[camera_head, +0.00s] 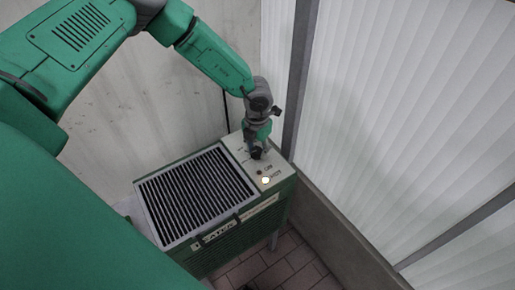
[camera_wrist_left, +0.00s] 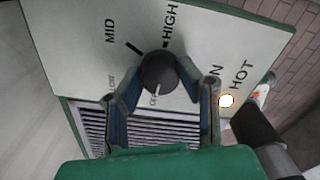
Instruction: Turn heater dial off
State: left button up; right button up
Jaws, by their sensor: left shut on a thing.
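The green heater (camera_head: 220,237) stands in the corner with a pale control panel (camera_head: 238,146) on top. Its round dark dial (camera_wrist_left: 158,72) is in the wrist view, with MID and HIGH lettering beyond it. A pale mark on the dial's near side points toward small, partly hidden lettering that looks like OFF. My left gripper (camera_wrist_left: 160,88) reaches down from above and is shut on the dial, one finger on each side. In the head view the left gripper (camera_head: 257,151) mostly hides the dial. My right gripper is not in view.
A lit indicator (camera_head: 265,180) beside HOT glows on the panel and also shows in the wrist view (camera_wrist_left: 226,101). A slatted dark grille (camera_head: 190,192) fills the rest of the heater top. A pale wall is behind and a translucent panelled wall (camera_head: 400,120) is close on the right.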

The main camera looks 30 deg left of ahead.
aim_at(256, 150)
pick_arm(q)
jog(key=shift+s+f, duration=0.3)
dwell(0.4)
jog(key=o, duration=0.9)
jog(key=shift+o, duration=1.2)
jog(key=shift+w, duration=0.2)
jog(key=shift+a, duration=0.1)
jog(key=shift+r, duration=0.15)
notch_tip(256, 150, up, 12)
jog(key=shift+f, duration=0.25)
